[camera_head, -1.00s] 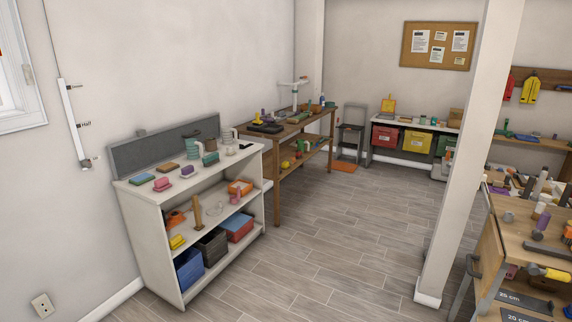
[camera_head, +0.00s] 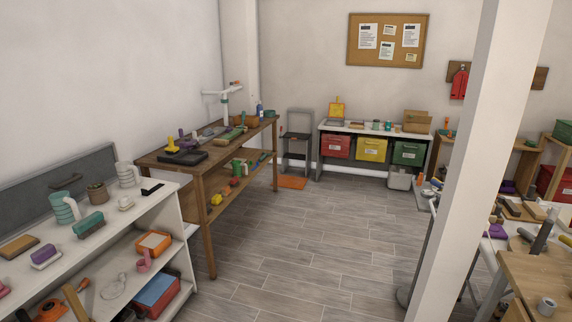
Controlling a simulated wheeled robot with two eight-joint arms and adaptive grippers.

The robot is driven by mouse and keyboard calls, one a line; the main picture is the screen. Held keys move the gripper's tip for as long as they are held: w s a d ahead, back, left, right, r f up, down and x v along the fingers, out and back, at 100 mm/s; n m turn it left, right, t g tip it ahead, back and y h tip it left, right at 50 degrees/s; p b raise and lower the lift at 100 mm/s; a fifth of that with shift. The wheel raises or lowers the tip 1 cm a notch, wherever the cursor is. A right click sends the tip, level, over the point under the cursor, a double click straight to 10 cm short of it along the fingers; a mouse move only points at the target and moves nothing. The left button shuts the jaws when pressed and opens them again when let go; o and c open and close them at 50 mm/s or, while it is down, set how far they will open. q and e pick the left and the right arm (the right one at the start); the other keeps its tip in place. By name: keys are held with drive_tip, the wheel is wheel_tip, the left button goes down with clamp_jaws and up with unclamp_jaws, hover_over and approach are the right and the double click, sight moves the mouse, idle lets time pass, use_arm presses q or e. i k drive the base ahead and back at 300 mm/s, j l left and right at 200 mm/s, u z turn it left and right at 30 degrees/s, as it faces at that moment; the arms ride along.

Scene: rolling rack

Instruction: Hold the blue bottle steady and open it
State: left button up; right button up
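A small blue bottle (camera_head: 260,111) stands upright at the far end of the wooden bench (camera_head: 205,172), beside a white stand (camera_head: 225,106). It is small in the picture, and its cap is too small to make out. I cannot tell for certain that it is the task's bottle. Neither of my grippers shows in the head view.
A white shelf unit (camera_head: 186,207) with several items stands at the near left. A pale pillar (camera_head: 470,160) rises on the right, with a cluttered wooden table (camera_head: 520,275) beyond it. A grey step stool (camera_head: 298,140) stands at the back. The middle floor (camera_head: 310,235) is clear.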

sight(259, 108)
drive_tip(key=i, duration=2.5)
drive_tip(key=i+u, duration=0.1)
drive_tip(key=i, duration=0.4)
drive_tip(key=i+l+u, duration=0.1)
drive_tip(key=i, duration=0.35)
drive_tip(key=i+l+u, duration=0.1)
drive_tip(key=i, duration=0.4)
drive_tip(key=i+l+u, duration=0.1)
drive_tip(key=i, duration=0.35)
drive_tip(key=i+l+u, duration=0.1)
drive_tip(key=i, duration=0.35)
drive_tip(key=l, duration=0.1)
